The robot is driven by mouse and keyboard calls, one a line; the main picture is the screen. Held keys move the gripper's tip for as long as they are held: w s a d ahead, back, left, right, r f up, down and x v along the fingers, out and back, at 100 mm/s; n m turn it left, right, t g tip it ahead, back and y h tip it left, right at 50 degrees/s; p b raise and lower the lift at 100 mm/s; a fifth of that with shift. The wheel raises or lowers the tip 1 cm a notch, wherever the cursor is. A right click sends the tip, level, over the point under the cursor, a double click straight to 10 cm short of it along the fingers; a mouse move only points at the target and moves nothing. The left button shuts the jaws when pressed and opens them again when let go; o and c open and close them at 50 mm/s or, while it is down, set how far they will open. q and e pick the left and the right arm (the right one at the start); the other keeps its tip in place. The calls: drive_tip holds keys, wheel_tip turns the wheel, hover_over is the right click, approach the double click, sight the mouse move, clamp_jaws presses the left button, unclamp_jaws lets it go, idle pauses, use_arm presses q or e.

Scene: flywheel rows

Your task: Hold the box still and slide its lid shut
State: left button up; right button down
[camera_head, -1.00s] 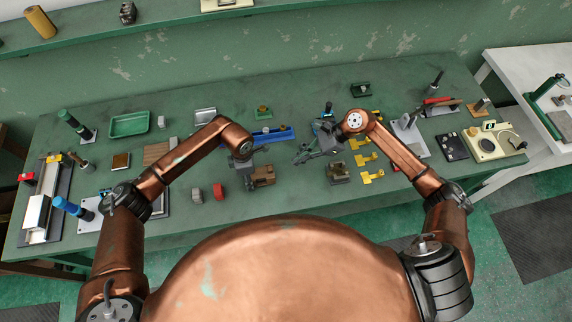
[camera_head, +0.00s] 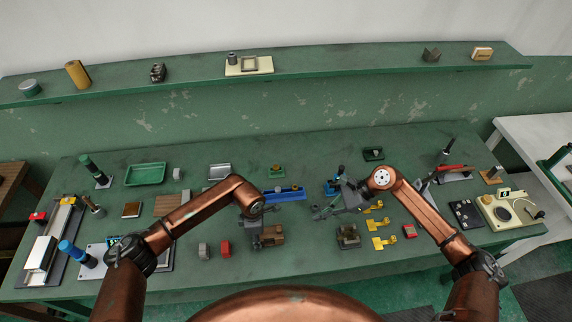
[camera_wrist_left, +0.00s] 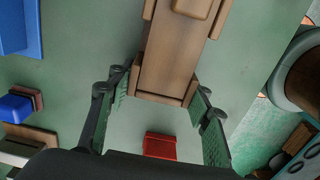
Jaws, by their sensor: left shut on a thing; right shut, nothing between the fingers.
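The brown wooden box (camera_head: 271,234) stands on the green bench in front of the blue tray. In the left wrist view its long wooden body (camera_wrist_left: 170,65) runs away from me, with a raised wooden piece at the top edge. I cannot tell how far the lid is open. My left gripper (camera_head: 254,238) is shut on the box's near end; its fingers lie either side of it in the left wrist view (camera_wrist_left: 160,103). My right gripper (camera_head: 319,215) is shut and empty, to the right of the box, apart from it and above the bench.
A red block (camera_head: 226,248) and a grey one (camera_head: 204,251) lie left of the box. A blue tray (camera_head: 284,195) lies behind it. A dark metal block (camera_head: 348,236) and several yellow brackets (camera_head: 383,243) lie to the right. A shelf (camera_head: 330,75) runs behind the bench.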

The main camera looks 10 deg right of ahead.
use_arm(q)
drive_tip(key=shift+r, duration=0.1)
idle(0.3)
drive_tip(key=o, duration=1.4)
drive_tip(key=shift+c, duration=0.2)
wheel_tip(320, 180, up, 12)
